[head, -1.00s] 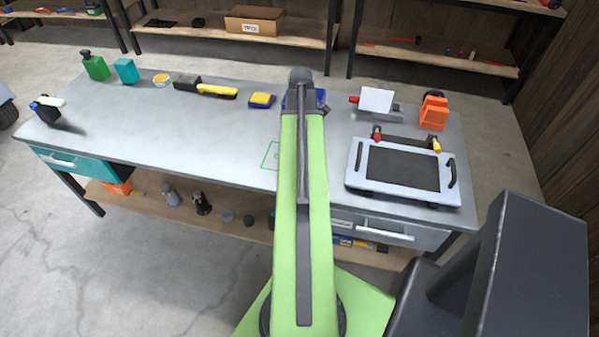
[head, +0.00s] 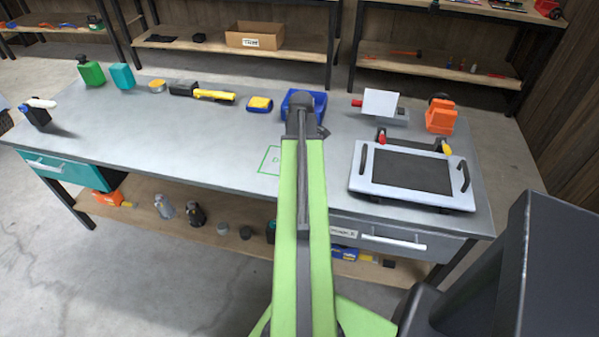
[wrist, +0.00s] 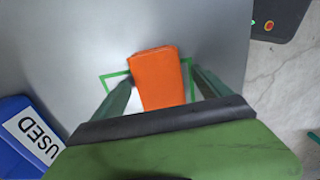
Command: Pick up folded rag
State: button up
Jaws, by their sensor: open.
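The folded rag is an orange, roughly rectangular piece (wrist: 158,80) in the wrist view. It lies over a green outlined square (wrist: 117,77) on the grey bench top. My gripper (wrist: 161,90) is open, with one finger on each side of the rag. I cannot tell whether either finger touches it. In the head view my arm hides the rag and the gripper's fingers. Part of the green outline (head: 268,160) shows just left of my arm there.
A blue bin (head: 318,101) stands behind my arm; its USED label shows in the wrist view (wrist: 35,137). A grey tray with a dark mat (head: 366,181) lies to the right. Bottles and tools line the back edge. The bench's left middle is clear.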

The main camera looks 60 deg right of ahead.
jog(key=shift+c, duration=0.5)
jog(key=c, duration=1.4)
jog(key=shift+o, duration=0.2)
jog(key=shift+r, duration=0.1)
jog(key=shift+r, duration=0.1)
notch_tip(320, 180, up, 4)
jog(key=p, duration=0.4)
jog(key=shift+r+p, duration=0.15)
jog(key=shift+p, duration=0.2)
jog(key=w+d+r+p, duration=0.5)
jog(key=w+r+p, duration=0.1)
jog(key=w, duration=0.4)
jog(key=shift+w+r, duration=0.2)
jog(key=shift+w, duration=0.05)
jog(key=shift+d, duration=0.1)
